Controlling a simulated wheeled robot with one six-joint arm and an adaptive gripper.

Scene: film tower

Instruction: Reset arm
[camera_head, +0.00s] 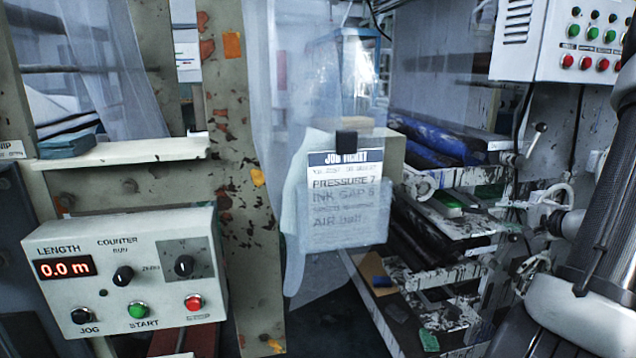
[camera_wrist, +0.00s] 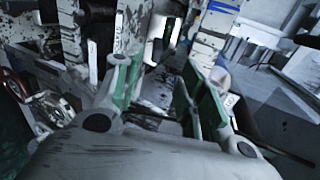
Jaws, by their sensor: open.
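My gripper (camera_wrist: 160,72) shows in the wrist view with its two green-padded fingers spread apart. Nothing is held between them. Beyond the fingers are paint-specked metal parts, blurred and hard to name. In the head view my arm comes in at the right edge, in front of the cluttered rack. I cannot clearly make out the fingers in that view.
A counter box (camera_head: 130,275) reading 0.0 m stands at the left. A job ticket (camera_head: 345,200) hangs in the middle beside a chipped post (camera_head: 240,180). A button box (camera_head: 560,40) is at the upper right. A cluttered rack (camera_head: 440,280) stands behind my arm.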

